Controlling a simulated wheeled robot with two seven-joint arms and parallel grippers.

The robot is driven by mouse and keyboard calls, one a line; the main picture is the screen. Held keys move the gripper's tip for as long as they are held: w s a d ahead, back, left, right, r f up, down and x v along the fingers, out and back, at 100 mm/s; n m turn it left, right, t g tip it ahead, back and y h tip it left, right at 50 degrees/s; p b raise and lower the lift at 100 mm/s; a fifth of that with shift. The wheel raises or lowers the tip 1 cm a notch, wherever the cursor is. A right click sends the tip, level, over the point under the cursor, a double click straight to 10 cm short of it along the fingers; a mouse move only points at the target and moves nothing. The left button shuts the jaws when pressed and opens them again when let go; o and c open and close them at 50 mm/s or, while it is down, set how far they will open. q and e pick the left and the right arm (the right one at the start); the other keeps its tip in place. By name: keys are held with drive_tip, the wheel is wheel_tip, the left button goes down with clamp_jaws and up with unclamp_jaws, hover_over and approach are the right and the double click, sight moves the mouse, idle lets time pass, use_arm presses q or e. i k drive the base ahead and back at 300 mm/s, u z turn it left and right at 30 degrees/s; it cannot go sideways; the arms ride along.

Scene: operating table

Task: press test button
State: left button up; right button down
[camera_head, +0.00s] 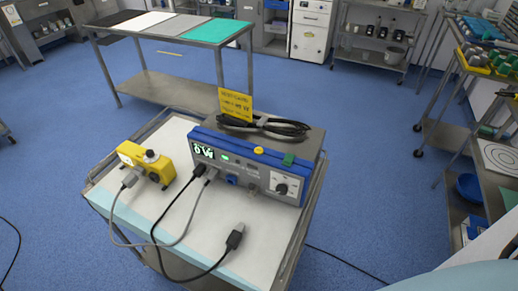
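A blue and grey electrical unit (242,172) sits on a cart, with a lit display (204,151), a small green light (224,155) and a dark knob (281,189) on its front. A yellow button-like part (258,150) and a green part (289,159) show along its top front edge. I cannot tell which part is the test button. A yellow box (150,164) with dark round parts stands left of the unit. A yellow card (236,102) with small text stands behind a coiled black cable (265,126) on top of the unit. Neither gripper is in view.
The cart top (190,235) is mostly clear in front, except for grey and black cables and a loose black plug (235,237). A metal table (175,28) stands behind. Shelving with bins (475,60) stands at the right. Blue floor lies open between.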

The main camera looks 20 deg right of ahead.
sight(258, 151)
drive_tip(key=k, duration=1)
drive_tip(key=z, duration=0.75)
drive_tip(key=i, duration=0.8)
drive_tip(key=u, duration=1.35)
